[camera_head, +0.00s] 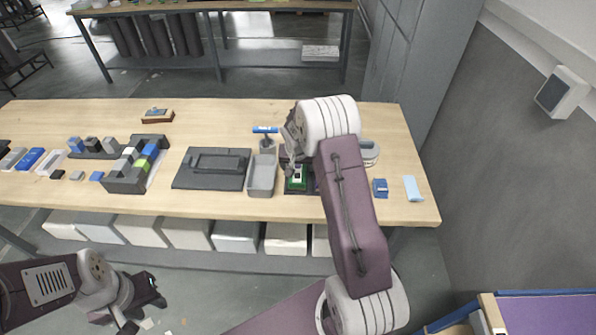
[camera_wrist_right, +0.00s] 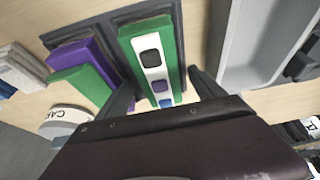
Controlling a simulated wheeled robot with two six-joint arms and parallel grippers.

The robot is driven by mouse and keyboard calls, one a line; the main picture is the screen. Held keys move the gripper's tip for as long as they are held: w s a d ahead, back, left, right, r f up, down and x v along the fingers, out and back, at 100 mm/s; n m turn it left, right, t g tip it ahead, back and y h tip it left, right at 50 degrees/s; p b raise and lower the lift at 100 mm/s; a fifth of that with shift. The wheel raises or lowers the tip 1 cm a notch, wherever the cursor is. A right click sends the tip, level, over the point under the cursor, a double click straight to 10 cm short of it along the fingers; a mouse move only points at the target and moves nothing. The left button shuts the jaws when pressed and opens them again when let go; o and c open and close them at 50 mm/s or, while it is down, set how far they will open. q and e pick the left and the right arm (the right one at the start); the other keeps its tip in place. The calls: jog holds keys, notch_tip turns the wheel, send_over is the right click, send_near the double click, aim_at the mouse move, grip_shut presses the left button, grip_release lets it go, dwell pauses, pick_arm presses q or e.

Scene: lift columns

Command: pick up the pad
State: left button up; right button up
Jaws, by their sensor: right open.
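I cannot tell for certain which item is the pad. A green block with a white strip (camera_wrist_right: 152,56) bearing dark, purple and blue squares sits in a dark tray (camera_wrist_right: 84,38). In the head view, the green block (camera_head: 297,184) shows partly below my right gripper (camera_head: 293,163). In the right wrist view, my right gripper (camera_wrist_right: 162,76) is open, its fingers on either side of the green block's near part, with no visible grip. A light blue flat piece (camera_head: 413,189) lies at the table's right end. My left gripper (camera_head: 143,302) is in front of the table, away from objects; its jaw state is unclear.
A grey bin (camera_head: 262,175) stands left of the tray, beside a black case (camera_head: 211,168). A purple and green block (camera_wrist_right: 84,72) lies in the same tray. A small blue item (camera_head: 380,188) is to the right. The table's front right strip is clear.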

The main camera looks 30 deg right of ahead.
jog(key=shift+s+a+r, duration=0.1)
jog(key=shift+s+r, duration=0.05)
jog(key=c, duration=0.7)
grip_shut()
